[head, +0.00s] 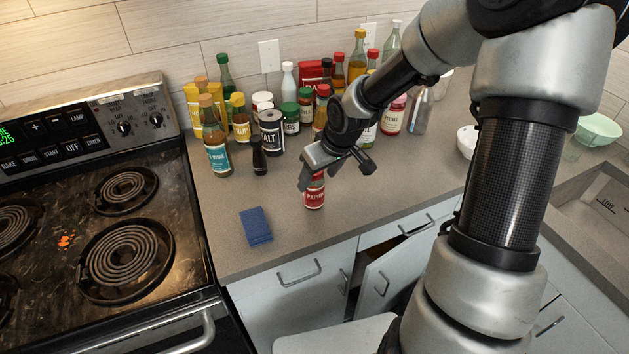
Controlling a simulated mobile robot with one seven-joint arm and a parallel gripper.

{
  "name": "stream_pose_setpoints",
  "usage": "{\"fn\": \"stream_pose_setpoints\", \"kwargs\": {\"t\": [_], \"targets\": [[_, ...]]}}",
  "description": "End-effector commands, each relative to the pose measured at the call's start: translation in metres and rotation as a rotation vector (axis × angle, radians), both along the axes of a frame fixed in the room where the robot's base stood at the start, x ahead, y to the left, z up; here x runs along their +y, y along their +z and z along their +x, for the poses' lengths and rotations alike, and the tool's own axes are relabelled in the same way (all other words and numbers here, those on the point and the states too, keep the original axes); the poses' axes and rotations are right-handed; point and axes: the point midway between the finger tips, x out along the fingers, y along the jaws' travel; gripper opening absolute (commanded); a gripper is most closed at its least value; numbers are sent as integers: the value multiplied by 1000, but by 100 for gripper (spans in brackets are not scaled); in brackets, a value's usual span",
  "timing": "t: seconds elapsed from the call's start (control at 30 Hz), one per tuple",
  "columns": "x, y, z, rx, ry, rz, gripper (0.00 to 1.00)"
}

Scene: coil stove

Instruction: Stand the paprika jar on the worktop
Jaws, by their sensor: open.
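The paprika jar (315,193), with a red label reading "PAPR…", stands upright on the grey worktop (350,215), near the front edge. My gripper (336,175) is open at the top of the jar. One finger shows at the jar's left side and the other is apart from it to the right. The gripper hides the jar's upper part, and I cannot tell whether a finger touches it.
A blue sponge (256,226) lies left of the jar. Several bottles and jars crowd the back, including a salt jar (271,135). A coil stove (125,250) with orange spots is at left. A cabinet door (392,278) below stands ajar.

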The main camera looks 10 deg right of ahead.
Motion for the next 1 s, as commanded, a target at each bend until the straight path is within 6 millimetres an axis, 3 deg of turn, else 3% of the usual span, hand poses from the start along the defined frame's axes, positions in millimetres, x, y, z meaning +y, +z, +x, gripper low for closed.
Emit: {"fn": "stream_pose_setpoints", "kwargs": {"t": [0.1,0.3,1.0], "targets": [[-6,27,-9,-2,-4,-1,61],[-8,50,-18,-1,-1,0,61],[-8,55,-21,0,0,1,61]]}}
